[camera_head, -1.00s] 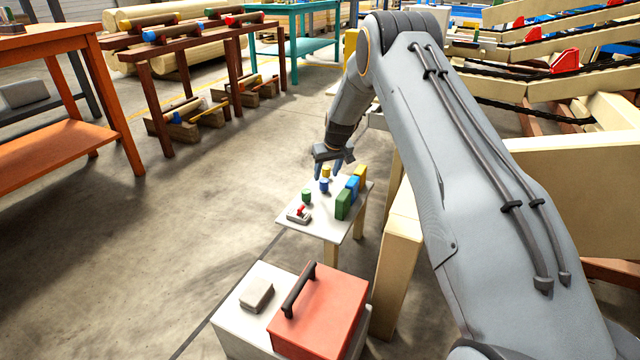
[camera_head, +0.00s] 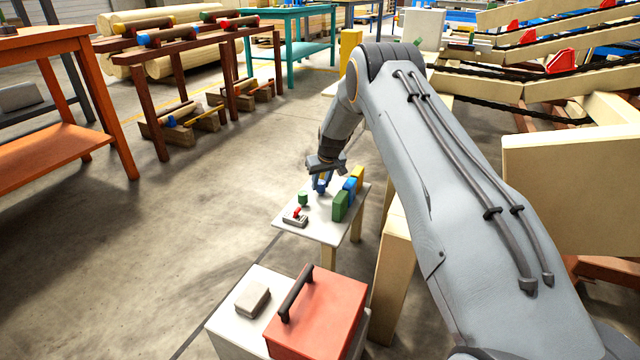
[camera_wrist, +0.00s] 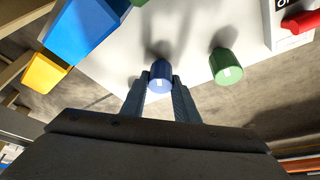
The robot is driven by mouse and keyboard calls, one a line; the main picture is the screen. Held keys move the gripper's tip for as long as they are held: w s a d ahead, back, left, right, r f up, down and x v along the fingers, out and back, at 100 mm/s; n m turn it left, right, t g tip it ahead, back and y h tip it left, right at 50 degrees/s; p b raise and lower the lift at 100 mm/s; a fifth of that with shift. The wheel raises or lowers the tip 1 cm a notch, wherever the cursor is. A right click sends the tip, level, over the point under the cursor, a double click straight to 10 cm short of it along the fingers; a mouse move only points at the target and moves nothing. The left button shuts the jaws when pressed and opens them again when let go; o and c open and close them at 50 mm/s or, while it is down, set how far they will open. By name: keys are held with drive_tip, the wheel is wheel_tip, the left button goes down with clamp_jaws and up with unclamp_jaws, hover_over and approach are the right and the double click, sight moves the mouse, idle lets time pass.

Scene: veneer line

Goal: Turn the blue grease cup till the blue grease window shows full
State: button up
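The blue grease cup (camera_wrist: 160,75) stands on the small pale table (camera_head: 322,230); in the head view my gripper mostly hides it. My gripper (camera_head: 322,183) is down over this cup, and in the wrist view its two fingers (camera_wrist: 160,88) are close on either side of it. I cannot tell whether they press on it. The cup's top has a pale mark. A blue block (camera_head: 349,188) stands to the right of the cup between a green block (camera_head: 340,206) and a yellow block (camera_head: 358,176). No grease window face or level is visible.
A green cup (camera_head: 303,198) stands near the blue one, also in the wrist view (camera_wrist: 226,66). A small grey device with a red lever (camera_head: 296,216) lies at the table's front. A red toolbox (camera_head: 318,310) and grey block (camera_head: 252,298) are nearer. Open floor lies left.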

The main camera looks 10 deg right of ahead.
drive_tip(key=shift+a, duration=0.1)
drive_tip(key=shift+m, duration=0.3)
drive_tip(key=shift+m+h+p, duration=0.3)
drive_tip(key=shift+m+h, duration=0.1)
drive_tip(key=shift+m, duration=0.5)
drive_tip(key=shift+m+h, duration=0.7)
drive_tip(key=shift+m, duration=1)
drive_tip(key=o, duration=1.1)
drive_tip(key=shift+c, duration=0.2)
